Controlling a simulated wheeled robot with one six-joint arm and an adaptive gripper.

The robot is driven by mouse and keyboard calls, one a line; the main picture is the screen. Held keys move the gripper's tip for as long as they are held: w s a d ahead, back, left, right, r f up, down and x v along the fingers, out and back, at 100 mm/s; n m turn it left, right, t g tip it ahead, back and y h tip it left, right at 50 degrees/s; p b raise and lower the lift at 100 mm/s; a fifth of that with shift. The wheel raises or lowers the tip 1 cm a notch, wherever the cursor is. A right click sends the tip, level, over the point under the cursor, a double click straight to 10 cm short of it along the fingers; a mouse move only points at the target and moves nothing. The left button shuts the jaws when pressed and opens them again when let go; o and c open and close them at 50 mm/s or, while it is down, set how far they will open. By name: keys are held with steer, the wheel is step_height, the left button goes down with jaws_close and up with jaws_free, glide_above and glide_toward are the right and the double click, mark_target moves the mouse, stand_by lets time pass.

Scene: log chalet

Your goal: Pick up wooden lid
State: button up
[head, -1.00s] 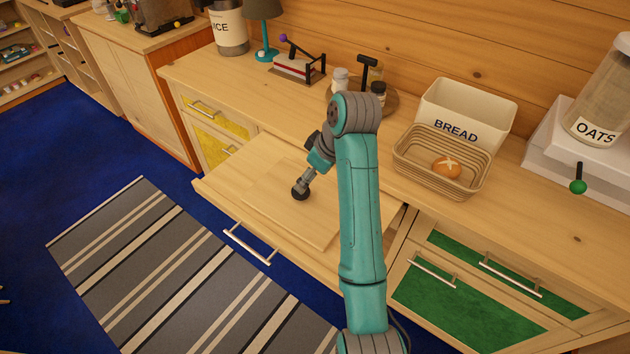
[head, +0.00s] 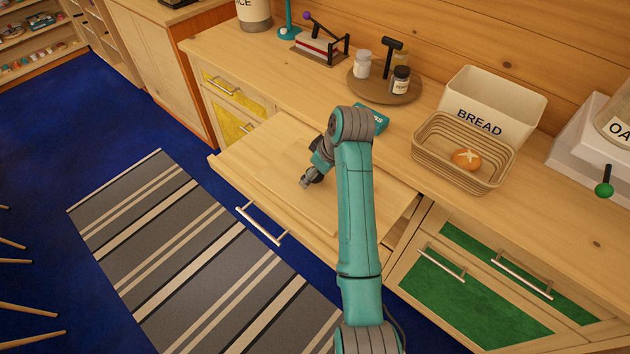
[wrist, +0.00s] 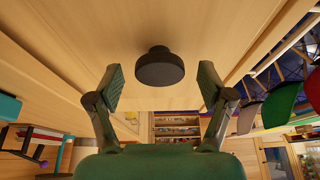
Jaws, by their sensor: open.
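The wooden lid (head: 275,183) is a flat, pale, square board lying on the pulled-out drawer with the silver bar handle. Its round black knob (wrist: 160,68) shows clearly in the wrist view, on the pale wood. My gripper (head: 306,183) is low over the lid, at the knob; the arm and fingers partly hide the knob in the head view. In the wrist view my gripper (wrist: 161,88) is open, with one finger on each side of the knob and a visible gap to both. It holds nothing.
A rattan basket (head: 430,160) with a bread roll and a white bread bin (head: 505,95) stand on the counter at right. Striped rug (head: 200,260) covers the floor in front.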

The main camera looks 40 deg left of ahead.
steer(key=shift+a+f, duration=0.2)
steer(key=shift+f, duration=0.35)
jaws_close()
steer(key=shift+r, duration=0.15)
